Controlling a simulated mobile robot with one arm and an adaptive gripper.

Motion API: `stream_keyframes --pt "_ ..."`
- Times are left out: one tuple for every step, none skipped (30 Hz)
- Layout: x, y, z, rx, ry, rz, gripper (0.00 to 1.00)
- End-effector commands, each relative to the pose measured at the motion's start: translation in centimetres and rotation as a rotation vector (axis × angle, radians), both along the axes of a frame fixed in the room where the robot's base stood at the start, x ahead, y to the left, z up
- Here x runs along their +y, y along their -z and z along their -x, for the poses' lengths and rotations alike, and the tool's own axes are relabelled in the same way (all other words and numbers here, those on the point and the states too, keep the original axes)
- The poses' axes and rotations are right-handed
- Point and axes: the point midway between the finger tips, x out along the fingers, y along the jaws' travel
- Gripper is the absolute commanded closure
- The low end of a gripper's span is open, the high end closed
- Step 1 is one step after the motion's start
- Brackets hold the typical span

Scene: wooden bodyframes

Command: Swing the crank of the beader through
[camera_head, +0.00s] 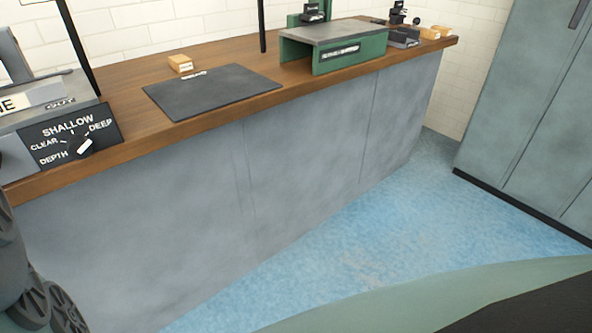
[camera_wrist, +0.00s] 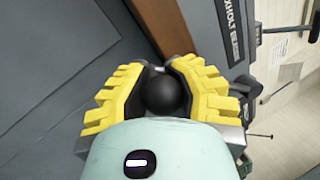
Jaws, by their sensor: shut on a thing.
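My gripper (camera_wrist: 167,66) has yellow ribbed fingers. In the wrist view they are closed on both sides of a round black knob (camera_wrist: 166,93), which I take to be the crank's knob. The crank's arm is mostly hidden behind the knob and fingers. A dark panel with white lettering (camera_wrist: 232,30), only partly readable, stands just beyond the right finger; it looks like part of the beader. My gripper does not clearly show in the head view.
A wooden-topped counter (camera_head: 135,82) carries a dark mat (camera_head: 215,90), a small wooden block (camera_head: 180,63) and a green stand (camera_head: 350,55). A depth dial panel (camera_head: 70,135) is at the left. Grey cabinets (camera_head: 530,110) stand right; the blue floor (camera_head: 340,240) between is clear.

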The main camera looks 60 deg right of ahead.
Motion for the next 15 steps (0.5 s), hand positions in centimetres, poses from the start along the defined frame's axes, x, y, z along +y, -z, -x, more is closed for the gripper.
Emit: stream_keyframes --pt "0.04 -0.70 -0.04 -0.020 0.004 -0.005 1.00" --pt "0.07 -0.77 -0.05 -0.022 0.004 -0.007 1.00" --pt "0.13 -0.85 -0.06 -0.024 0.004 -0.010 1.00" --pt "0.15 -0.92 -0.06 -0.025 0.004 -0.012 1.00" --pt "0.18 -0.97 -0.07 -0.025 0.003 -0.012 1.00" --pt "0.21 -1.05 -0.08 -0.027 0.003 -0.014 1.00" --pt "0.22 -1.09 -0.08 -0.028 0.003 -0.015 1.00" --pt "0.23 -1.14 -0.08 -0.029 0.004 -0.015 1.00" --pt "0.23 -1.17 -0.09 -0.030 0.004 -0.015 1.00" --pt "0.24 -1.20 -0.08 -0.031 0.003 -0.016 1.00" --pt "0.24 -1.23 -0.08 -0.032 0.004 -0.016 1.00" --pt "0.23 -1.27 -0.09 -0.032 0.005 -0.016 1.00" --pt "0.24 -1.29 -0.10 -0.032 0.005 -0.016 1.00" --pt "0.23 -1.31 -0.09 -0.033 0.005 -0.017 1.00" --pt "0.23 -1.34 -0.10 -0.034 0.005 -0.017 1.00"
